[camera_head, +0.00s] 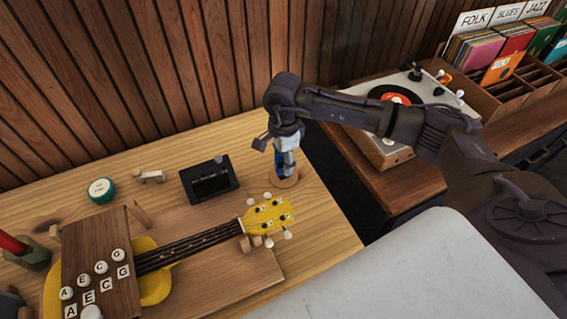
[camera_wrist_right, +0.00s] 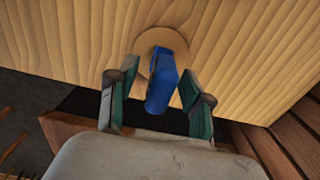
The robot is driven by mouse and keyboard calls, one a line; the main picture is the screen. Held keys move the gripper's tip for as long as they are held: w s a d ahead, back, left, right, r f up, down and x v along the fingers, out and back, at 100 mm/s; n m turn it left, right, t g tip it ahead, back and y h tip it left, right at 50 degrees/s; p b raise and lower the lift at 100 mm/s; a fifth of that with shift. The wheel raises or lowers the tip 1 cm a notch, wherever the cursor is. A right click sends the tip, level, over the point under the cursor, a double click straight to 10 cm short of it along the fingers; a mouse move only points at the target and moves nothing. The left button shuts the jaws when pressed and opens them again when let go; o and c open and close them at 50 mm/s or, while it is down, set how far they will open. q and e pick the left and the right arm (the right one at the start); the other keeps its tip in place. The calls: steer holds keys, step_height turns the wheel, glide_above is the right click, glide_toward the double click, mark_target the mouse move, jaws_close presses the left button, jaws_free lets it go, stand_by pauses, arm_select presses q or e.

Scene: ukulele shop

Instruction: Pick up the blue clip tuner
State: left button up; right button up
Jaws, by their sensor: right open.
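The blue clip tuner (camera_head: 280,155) stands on a round wooden base (camera_head: 286,182) near the right end of the workbench, partly hidden by my right gripper in the head view. In the right wrist view the blue clip tuner (camera_wrist_right: 162,82) stands between the two fingers of my right gripper (camera_wrist_right: 157,100), with a gap visible on each side. My right gripper is open and reaches down around the tuner from above in the head view (camera_head: 279,150). The round base also shows behind the tuner in the wrist view (camera_wrist_right: 150,40). My left gripper is not in view.
A yellow ukulele (camera_head: 265,213) lies on the bench (camera_head: 330,225) left of the tuner, with a black box (camera_head: 208,180) behind it. A green round tin (camera_head: 101,190) sits farther left. A record player (camera_head: 395,100) stands on a separate cabinet at the right.

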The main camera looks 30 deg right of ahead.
steer(key=shift+f, duration=0.35)
jaws_close()
